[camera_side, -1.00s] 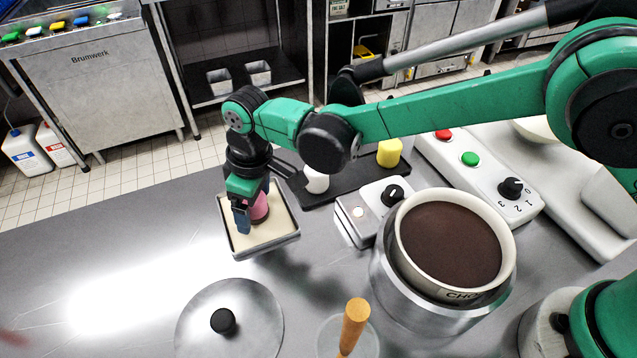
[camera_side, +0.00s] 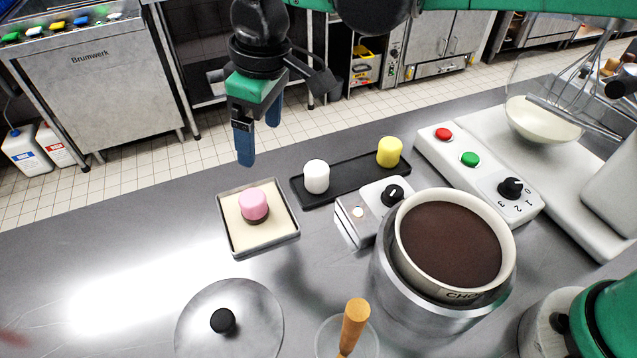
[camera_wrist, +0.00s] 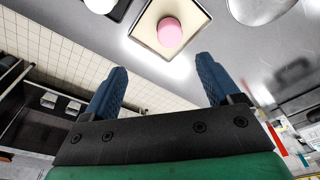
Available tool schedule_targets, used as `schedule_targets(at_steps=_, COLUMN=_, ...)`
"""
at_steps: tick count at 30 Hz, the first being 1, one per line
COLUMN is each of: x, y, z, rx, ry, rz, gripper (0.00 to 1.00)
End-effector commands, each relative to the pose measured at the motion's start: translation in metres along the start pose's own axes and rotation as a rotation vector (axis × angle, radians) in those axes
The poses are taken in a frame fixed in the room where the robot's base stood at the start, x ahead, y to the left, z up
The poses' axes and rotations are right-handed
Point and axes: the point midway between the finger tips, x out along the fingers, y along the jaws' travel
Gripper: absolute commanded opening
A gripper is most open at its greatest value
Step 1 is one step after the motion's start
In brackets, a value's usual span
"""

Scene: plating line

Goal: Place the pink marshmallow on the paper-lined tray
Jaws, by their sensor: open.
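The pink marshmallow (camera_side: 253,204) stands upright on the paper-lined tray (camera_side: 284,236). Its lower edge is dark brown. In the wrist view the marshmallow (camera_wrist: 170,32) sits on the tray's pale paper (camera_wrist: 150,22), beyond my fingertips. My gripper (camera_side: 258,140) is open and empty, raised above and behind the tray, apart from the marshmallow. Its two blue fingers (camera_wrist: 160,78) are spread wide in the wrist view with nothing between them.
A black tray (camera_side: 350,179) right of the paper-lined tray holds a white marshmallow (camera_side: 316,176) and a yellow one (camera_side: 390,151). A chocolate pot (camera_side: 450,245), a warmer knob (camera_side: 392,195) and a lid (camera_side: 230,320) stand nearer. The left counter is clear.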

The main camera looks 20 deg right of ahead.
Motion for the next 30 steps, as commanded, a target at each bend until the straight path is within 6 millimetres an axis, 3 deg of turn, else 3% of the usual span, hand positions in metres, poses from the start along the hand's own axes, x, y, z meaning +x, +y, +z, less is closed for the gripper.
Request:
schedule_targets(at_steps=5, x=-0.034, y=0.048, z=0.051, rx=0.191, ry=0.097, rz=0.055, gripper=0.83)
schedule_targets(at_steps=9, x=-0.052, y=0.077, z=0.109, rx=0.371, ry=0.196, rz=0.118, gripper=0.83)
schedule_targets(at_steps=15, x=-0.053, y=0.096, z=0.192, rx=0.608, ry=0.329, rz=0.218, gripper=0.83)
schedule_targets(at_steps=18, x=-0.046, y=0.098, z=0.222, rx=0.696, ry=0.381, rz=0.261, gripper=0.83)
schedule_targets(at_steps=24, x=-0.035, y=0.099, z=0.251, rx=0.786, ry=0.436, rz=0.309, gripper=0.83)
schedule_targets(at_steps=30, x=-0.033, y=0.099, z=0.254, rx=0.796, ry=0.443, rz=0.314, gripper=0.83)
